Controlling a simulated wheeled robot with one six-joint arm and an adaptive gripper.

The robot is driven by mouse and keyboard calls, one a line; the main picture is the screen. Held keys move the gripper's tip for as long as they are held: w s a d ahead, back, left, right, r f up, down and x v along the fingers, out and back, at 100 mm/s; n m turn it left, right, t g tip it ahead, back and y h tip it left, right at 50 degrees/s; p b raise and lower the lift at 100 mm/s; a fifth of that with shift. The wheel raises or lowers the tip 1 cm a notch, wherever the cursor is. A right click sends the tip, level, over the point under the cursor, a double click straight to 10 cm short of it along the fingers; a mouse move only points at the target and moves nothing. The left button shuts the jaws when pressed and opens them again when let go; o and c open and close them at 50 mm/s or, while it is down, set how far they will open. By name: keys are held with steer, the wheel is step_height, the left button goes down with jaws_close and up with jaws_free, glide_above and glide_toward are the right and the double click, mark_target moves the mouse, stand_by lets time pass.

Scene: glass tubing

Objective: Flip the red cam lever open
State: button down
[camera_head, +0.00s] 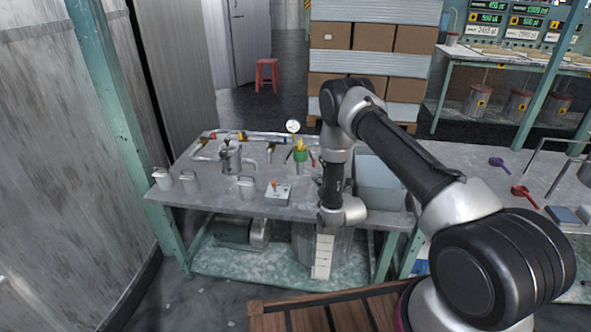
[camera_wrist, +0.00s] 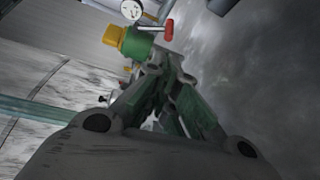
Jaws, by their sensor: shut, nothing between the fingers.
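The red cam lever (camera_wrist: 169,29) juts out from the right side of a green fitting (camera_wrist: 139,44) in the wrist view. The fitting has a yellow end piece (camera_wrist: 113,36). My gripper (camera_wrist: 166,62) is shut and empty, with its tips just below the lever and beside the green fitting. I cannot tell whether the tips touch either one. In the head view the green fitting (camera_head: 300,155) stands on the bench's back part, with a small red lever (camera_head: 313,160) at its right.
A round gauge (camera_wrist: 131,10) lies beyond the fitting, and pipework (camera_head: 215,150) runs along the back of the grey bench (camera_head: 215,195). A grey bin (camera_head: 378,185) sits right of my arm.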

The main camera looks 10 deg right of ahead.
steer(key=shift+s+a+f+n, duration=0.2)
steer(key=shift+a+f+n, duration=0.1)
steer(key=shift+a+f, duration=0.3)
steer(key=shift+d+f, duration=0.1)
glide_toward(312, 158)
steer(key=w+a+f, duration=0.4)
steer(key=w, duration=0.1)
steer(key=shift+w+a+f, duration=0.25)
steer(key=shift+a+f, duration=0.05)
steer(key=shift+a, duration=0.05)
